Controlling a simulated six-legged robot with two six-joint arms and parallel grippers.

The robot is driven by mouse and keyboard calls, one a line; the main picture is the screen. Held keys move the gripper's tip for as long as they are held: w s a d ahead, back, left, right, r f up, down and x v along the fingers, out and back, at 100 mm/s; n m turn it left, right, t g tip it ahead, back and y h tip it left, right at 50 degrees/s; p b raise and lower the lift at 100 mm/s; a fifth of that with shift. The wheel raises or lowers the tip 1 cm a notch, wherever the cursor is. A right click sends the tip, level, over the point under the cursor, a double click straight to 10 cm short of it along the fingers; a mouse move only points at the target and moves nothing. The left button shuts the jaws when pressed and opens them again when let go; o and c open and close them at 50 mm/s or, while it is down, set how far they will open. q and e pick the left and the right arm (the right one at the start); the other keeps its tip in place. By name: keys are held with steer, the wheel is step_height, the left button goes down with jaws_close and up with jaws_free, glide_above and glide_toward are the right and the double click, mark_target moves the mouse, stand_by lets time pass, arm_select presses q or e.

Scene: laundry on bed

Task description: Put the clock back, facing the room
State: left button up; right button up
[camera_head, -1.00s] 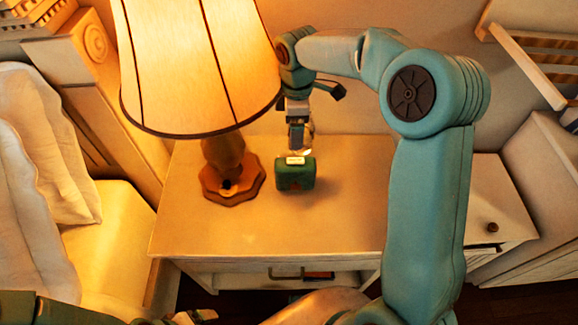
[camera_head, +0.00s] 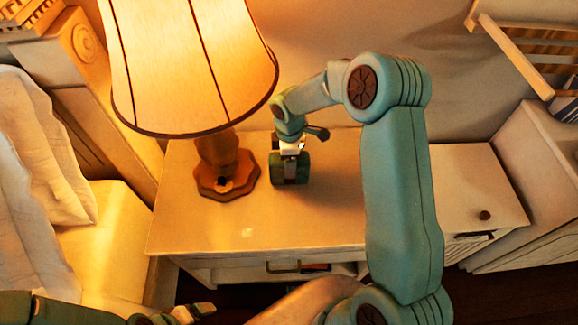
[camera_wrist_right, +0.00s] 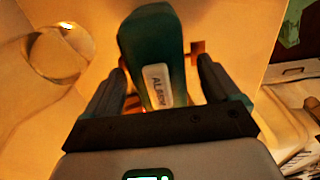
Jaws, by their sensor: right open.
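The clock is a small dark green block (camera_head: 276,169) standing on the nightstand top (camera_head: 330,225), right of the lamp base. In the right wrist view the clock (camera_wrist_right: 150,40) lies between the fingers, its pale lettered label on the near side. My right gripper (camera_wrist_right: 160,78) is open, with one finger on each side of the clock and small gaps visible. In the head view my right gripper (camera_head: 290,165) reaches down over the clock and hides its middle. Which way the dial faces cannot be told. My left gripper (camera_head: 196,312) is low at the left, away from the nightstand top; its jaws are unclear.
A lit lamp (camera_head: 195,65) with a wide shade stands close left of the clock, on a brown wooden base (camera_head: 228,180). The bed (camera_head: 105,230) is at the left. The nightstand top is clear in front of the clock. A wooden rack (camera_head: 530,60) is at the right.

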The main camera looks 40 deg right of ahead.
steer(key=shift+f, duration=0.65)
steer(key=c, duration=1.4)
steer(key=shift+r, duration=0.1)
